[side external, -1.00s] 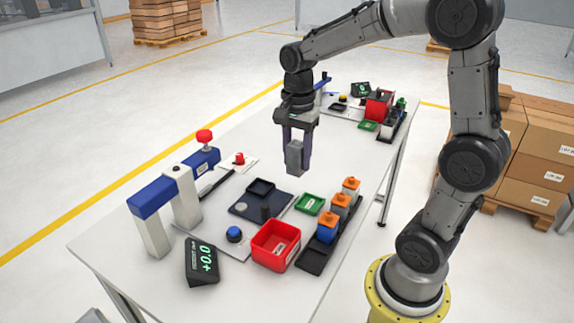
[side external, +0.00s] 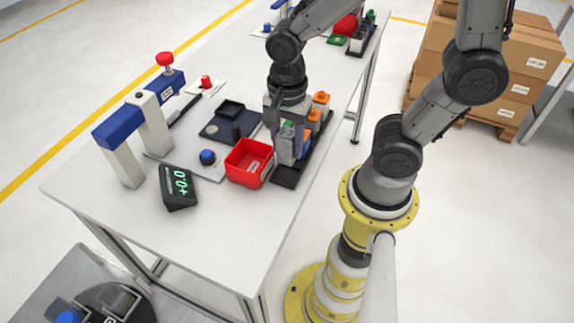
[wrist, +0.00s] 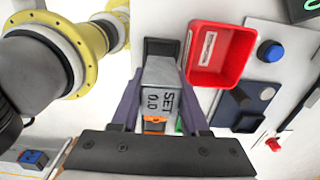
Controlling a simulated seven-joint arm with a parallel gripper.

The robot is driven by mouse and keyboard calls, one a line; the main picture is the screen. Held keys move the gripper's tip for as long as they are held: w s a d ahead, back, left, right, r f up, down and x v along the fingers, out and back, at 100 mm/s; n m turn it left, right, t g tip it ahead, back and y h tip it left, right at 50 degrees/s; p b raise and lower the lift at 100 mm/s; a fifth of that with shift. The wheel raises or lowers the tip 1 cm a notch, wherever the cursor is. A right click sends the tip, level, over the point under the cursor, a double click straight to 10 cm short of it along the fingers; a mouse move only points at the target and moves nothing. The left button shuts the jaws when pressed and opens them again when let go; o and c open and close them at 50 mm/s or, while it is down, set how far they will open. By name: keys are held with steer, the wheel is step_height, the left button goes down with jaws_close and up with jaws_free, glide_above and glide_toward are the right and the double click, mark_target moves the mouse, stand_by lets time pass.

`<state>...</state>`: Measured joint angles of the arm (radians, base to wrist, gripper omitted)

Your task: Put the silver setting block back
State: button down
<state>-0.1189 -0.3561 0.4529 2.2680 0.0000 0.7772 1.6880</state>
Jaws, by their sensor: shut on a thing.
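The silver setting block (side external: 284,150), marked "SET 0.0" in the wrist view (wrist: 160,88), is held between the two fingers of my gripper (side external: 288,146). In the wrist view my gripper (wrist: 160,92) is shut on its sides. The block is upright over the near end of the black rack (side external: 286,180), in front of the orange-topped blocks. The rack's near end shows as a dark bare area just past the block in the wrist view (wrist: 160,47). I cannot tell whether the block's lower end touches the rack.
The red bin (side external: 240,177) stands close to the left of the rack. Orange-topped blocks (side external: 321,99) stand in the rack behind my gripper. A blue button (side external: 207,156), a display (side external: 179,188), a dark plate (side external: 216,130) and a blue-and-white fixture (side external: 155,127) are farther left.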

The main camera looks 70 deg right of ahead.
mark_target(287, 161)
steer(key=shift+f, duration=2.65)
steer(key=shift+f, duration=0.1)
steer(key=c, duration=0.7)
jaws_free()
